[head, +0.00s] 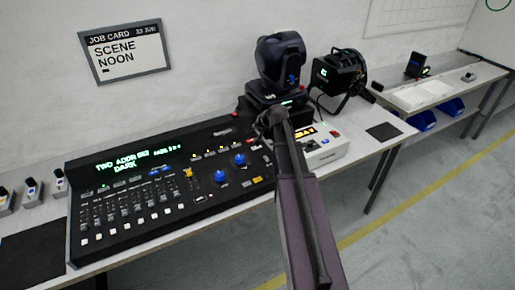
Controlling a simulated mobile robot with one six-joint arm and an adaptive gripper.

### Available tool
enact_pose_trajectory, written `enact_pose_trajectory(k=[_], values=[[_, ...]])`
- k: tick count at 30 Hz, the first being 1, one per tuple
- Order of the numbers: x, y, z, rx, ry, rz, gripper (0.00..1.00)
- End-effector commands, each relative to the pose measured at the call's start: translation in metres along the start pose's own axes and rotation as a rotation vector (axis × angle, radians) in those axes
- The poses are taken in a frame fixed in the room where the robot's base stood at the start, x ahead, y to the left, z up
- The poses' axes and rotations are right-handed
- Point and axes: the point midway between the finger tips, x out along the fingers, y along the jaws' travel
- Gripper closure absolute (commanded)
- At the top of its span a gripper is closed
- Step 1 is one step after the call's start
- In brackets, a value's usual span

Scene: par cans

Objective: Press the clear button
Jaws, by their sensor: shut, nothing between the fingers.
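A black lighting console (165,190) lies on the bench, with faders, two blue knobs, and several small white, yellow and red buttons. Its green display reads "TWO ADDR", then text too small to be sure of, and "DARK". I cannot read any button label, so I cannot tell which is the clear button. My gripper (264,122) is at the far end of my arm, above the console's right back edge. It is shut and empty; its fingertips are small and hard to make out. My arm hides the strip between the console and the white box to its right.
A white box (322,151) with an amber display stands right of the console. A moving-head light (282,58) and a black par can (340,74) stand behind it. A job card (125,48) on the wall reads "SCENE NOON". A dark mat (384,132) lies clear at the right.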

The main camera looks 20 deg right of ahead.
Motion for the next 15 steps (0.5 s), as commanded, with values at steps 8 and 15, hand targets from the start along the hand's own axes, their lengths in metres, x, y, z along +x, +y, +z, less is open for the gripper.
enact_pose_trajectory(k=[8, 15], values=[[0.015, 0.012, 0.011, 0.000, 0.000, 0.001, 1.00], [0.029, 0.023, 0.021, 0.001, 0.000, 0.001, 1.00]])
